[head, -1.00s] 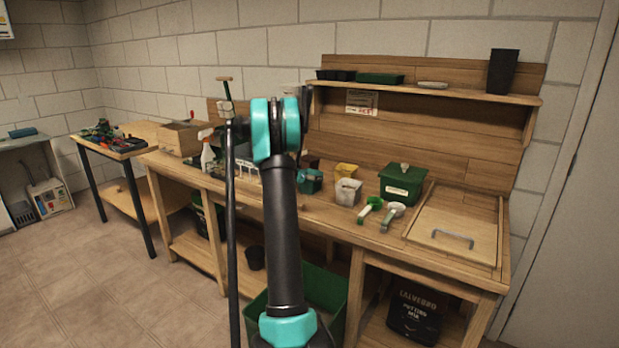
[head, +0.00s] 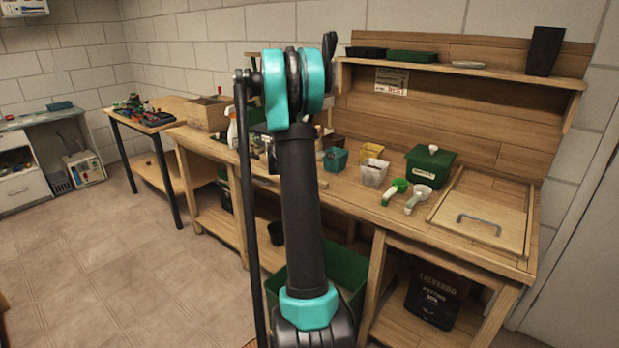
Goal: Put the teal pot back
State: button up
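The teal pot (head: 335,160) stands upright on the wooden workbench (head: 345,205), just right of my raised arm and left of a yellow pot. Its contents are too small to make out. My arm rises through the middle of the head view and covers part of the bench to the left of the pot. My gripper cannot be made out; it is hidden behind the arm links, so its fingers and anything in them do not show. A seedling rack cannot be made out clearly behind the arm.
A yellow pot (head: 371,151), a whitish pot (head: 374,173), a green box (head: 430,166) and two scoops stand on the bench to the right. A shelf (head: 460,70) holds trays and a tall black pot (head: 544,52). A green bin (head: 345,275) is below. Open floor lies left.

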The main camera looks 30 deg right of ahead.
jog(key=s+a+f+n+y, duration=0.4)
jog(key=s+a, duration=0.8)
jog(key=a, duration=0.1)
jog(key=s+a+f+n+y, duration=0.4)
jog(key=s+a+f+n, duration=0.1)
jog(key=s+a, duration=0.7)
jog(key=s+a+f+n+g+y, duration=0.1)
jog(key=s+a+f+n+y, duration=0.3)
jog(key=s+a, duration=0.8)
jog(key=a+f, duration=0.1)
jog(key=a, duration=0.2)
jog(key=shift+a+f, duration=0.2)
jog(key=shift+a, duration=0.05)
